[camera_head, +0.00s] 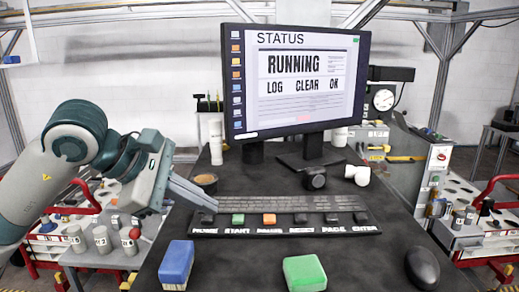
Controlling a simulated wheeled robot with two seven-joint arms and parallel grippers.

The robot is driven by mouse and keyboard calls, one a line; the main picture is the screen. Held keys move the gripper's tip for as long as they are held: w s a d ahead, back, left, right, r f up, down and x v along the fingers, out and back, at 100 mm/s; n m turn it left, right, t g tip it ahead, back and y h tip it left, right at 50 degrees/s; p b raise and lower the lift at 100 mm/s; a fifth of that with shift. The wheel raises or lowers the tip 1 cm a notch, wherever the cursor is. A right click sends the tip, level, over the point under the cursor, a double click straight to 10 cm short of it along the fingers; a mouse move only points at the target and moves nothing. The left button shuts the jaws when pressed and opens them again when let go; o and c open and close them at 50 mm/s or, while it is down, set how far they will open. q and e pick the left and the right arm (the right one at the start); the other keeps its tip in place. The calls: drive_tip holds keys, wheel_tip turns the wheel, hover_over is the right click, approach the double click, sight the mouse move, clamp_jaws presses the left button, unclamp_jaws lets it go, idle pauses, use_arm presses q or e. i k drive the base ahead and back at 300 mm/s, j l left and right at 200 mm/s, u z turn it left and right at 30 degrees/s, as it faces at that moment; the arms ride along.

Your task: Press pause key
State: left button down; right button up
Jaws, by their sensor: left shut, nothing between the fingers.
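The pause key (269,219) is an orange block, third from the left in the row of keys on the dark key panel (285,232) in front of the keyboard. White labels run below the keys; the one under the orange key is blurred but seems to read PAUSE. My left gripper (216,208) comes in from the left with its grey fingers shut and empty. Its fingertips are near the left end of the panel, left of the green key (238,219) and the orange key. I cannot tell whether they touch anything. My right gripper is not in view.
The monitor (300,80) shows STATUS and RUNNING. A keyboard (275,203) lies behind the key row. A blue block (176,263), a green block (304,272) and a black mouse (422,267) sit at the front.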

sight(268, 219)
drive_tip(key=k+j, duration=0.2)
drive_tip(key=j, duration=0.2)
drive_tip(key=k+j, duration=0.15)
drive_tip(key=j, duration=0.2)
drive_tip(key=k+j, duration=0.2)
drive_tip(key=j, duration=0.2)
